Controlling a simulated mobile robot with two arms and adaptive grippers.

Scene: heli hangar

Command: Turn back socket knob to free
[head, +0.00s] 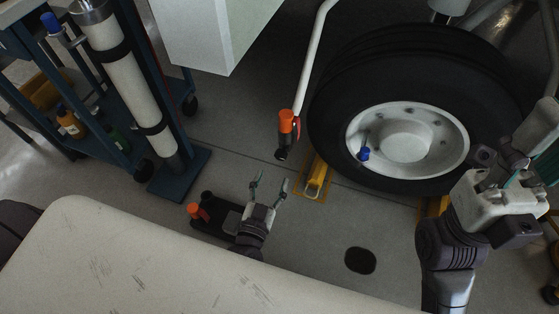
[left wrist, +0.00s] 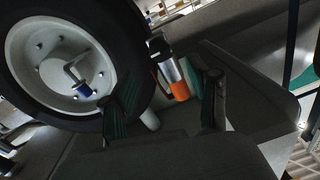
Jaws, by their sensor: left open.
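No knob in view is marked as the back socket one, so I cannot tell which it is. An orange knob (head: 193,210) sits on a dark floor fitting at the lower left. An orange-capped end (head: 286,121) hangs at the foot of a white bar (head: 308,65); what looks like this orange end (left wrist: 180,90) shows beyond the fingers in the left wrist view. A blue knob (head: 363,154) stands out from the wheel; it also shows in the left wrist view (left wrist: 84,88). My left gripper (head: 270,184) is open and empty, right of the floor fitting. My right gripper (head: 510,165) is at the right; its jaws are unclear.
A large tyre (head: 335,105) stands at the upper right, with yellow chocks (head: 315,180) by it. A blue cart (head: 110,125) with bottles and a white cylinder (head: 125,85) is at the left. A pale scratched panel (head: 150,260) covers the lower front. Floor between is partly clear.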

